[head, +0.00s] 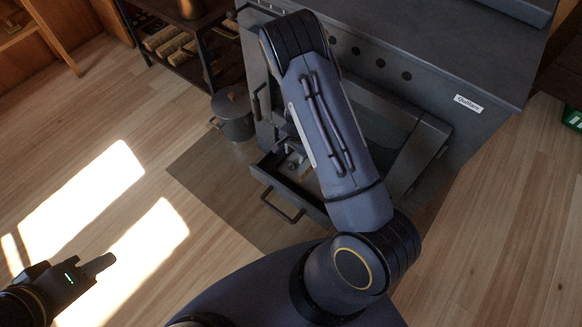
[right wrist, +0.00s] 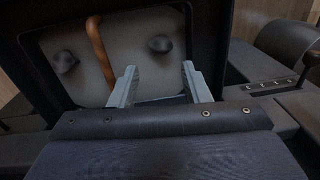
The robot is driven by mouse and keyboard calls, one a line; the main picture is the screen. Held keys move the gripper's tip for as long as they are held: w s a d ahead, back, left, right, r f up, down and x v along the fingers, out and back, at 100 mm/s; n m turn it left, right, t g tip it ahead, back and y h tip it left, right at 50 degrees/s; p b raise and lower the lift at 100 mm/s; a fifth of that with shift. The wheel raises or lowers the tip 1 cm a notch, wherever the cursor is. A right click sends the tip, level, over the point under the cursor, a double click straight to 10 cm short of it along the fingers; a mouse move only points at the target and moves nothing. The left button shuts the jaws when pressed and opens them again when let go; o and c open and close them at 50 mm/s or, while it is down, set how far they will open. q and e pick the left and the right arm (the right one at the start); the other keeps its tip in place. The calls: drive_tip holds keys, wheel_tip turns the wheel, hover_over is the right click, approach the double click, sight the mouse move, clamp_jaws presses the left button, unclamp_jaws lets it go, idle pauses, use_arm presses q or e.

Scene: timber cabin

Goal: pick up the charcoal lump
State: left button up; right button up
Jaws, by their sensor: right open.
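In the right wrist view, two dark rounded lumps lie on the grey floor of the open drawer: one lump (right wrist: 160,44) at the right and another lump (right wrist: 66,62) at the left. I cannot tell which is the charcoal. My right gripper (right wrist: 159,74) is open and empty over the drawer, the right lump showing beyond and between its fingertips. In the head view, my right arm hides part of the drawer (head: 283,190), and its small contents are hard to make out. My left gripper (head: 98,264) is over the floor at the lower left, jaw gap unclear.
An orange-brown rod (right wrist: 100,48) stands out between the two lumps. The drawer's dark walls enclose them. The grey stove (head: 425,65) rises behind the drawer. A lidded pot (head: 233,113) stands left of it, near a shelf of logs (head: 170,42). The wooden floor at left is clear.

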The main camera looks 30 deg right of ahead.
sight(294, 163)
drive_tip(key=f+b, duration=0.1)
drive_tip(key=f, duration=0.2)
drive_tip(key=f+b, duration=0.1)
drive_tip(key=f, duration=0.2)
drive_tip(key=shift+w+a+b, duration=0.15)
drive_tip(key=shift+w+b, duration=0.05)
drive_tip(key=shift+b, duration=0.15)
drive_tip(key=shift+r, duration=0.1)
drive_tip(key=c, duration=0.7)
